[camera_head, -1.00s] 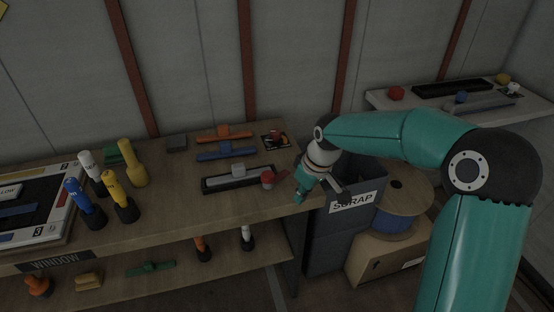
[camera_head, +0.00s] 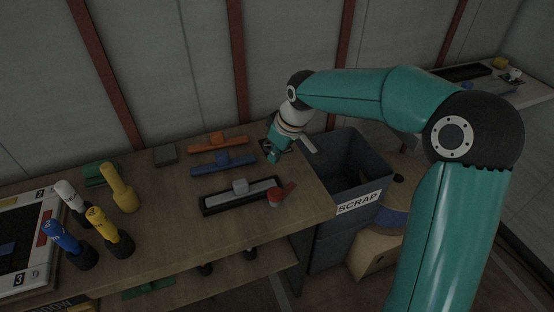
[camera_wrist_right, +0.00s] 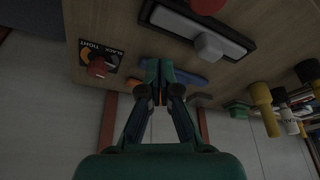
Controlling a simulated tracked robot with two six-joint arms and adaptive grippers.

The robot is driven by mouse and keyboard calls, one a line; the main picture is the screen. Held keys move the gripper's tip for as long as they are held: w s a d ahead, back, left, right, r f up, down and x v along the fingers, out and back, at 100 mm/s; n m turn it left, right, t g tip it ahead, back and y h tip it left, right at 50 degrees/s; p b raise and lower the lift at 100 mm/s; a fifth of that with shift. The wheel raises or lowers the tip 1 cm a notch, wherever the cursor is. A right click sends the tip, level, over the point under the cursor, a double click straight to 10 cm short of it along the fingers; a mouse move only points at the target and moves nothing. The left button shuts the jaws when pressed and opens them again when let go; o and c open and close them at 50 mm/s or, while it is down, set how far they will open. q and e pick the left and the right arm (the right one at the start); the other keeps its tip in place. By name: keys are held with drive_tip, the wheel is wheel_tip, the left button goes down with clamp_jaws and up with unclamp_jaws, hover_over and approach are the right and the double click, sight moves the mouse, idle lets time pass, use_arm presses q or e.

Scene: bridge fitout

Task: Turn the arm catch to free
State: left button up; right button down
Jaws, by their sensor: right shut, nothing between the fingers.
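A red knob with a short flat red lever (camera_head: 275,198) is at the right end of a black-framed tray (camera_head: 210,211). The tray holds a grey bar with a light grey block (camera_head: 240,186). A second red knob (camera_wrist_right: 97,69) is on a dark printed card (camera_wrist_right: 115,53) in the right wrist view. Neither knob has a readable catch label. My right gripper (camera_head: 273,156) is shut and empty, pointing down near the card, behind the tray, and partly hides the card in the head view. Its closed fingers (camera_wrist_right: 160,80) show in the wrist view. My left gripper is not in view.
Orange (camera_head: 216,142) and blue (camera_head: 223,164) bars with raised blocks lie left of my right gripper. Yellow, white and blue upright handles stand at left, including a tall yellow one (camera_head: 124,190). The grey scrap bin (camera_head: 345,165) stands at the table's right end. Bare tabletop lies left of the tray.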

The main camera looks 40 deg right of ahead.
sight(281, 185)
drive_tip(key=x, duration=0.5)
drive_tip(key=d+x, duration=0.1)
drive_tip(key=x, duration=0.1)
drive_tip(key=shift+s+f+p, duration=0.15)
drive_tip(key=shift+f+p, duration=0.15)
drive_tip(key=shift+f, duration=0.25)
drive_tip(key=shift+s+f, duration=0.1)
drive_tip(key=shift+f, duration=0.3)
drive_tip(key=s, duration=0.1)
drive_tip(key=s+p, duration=0.1)
drive_tip(key=s, duration=0.1)
drive_tip(key=shift+d, duration=0.4)
drive_tip(key=shift+s, duration=0.2)
drive_tip(key=shift+d, duration=0.15)
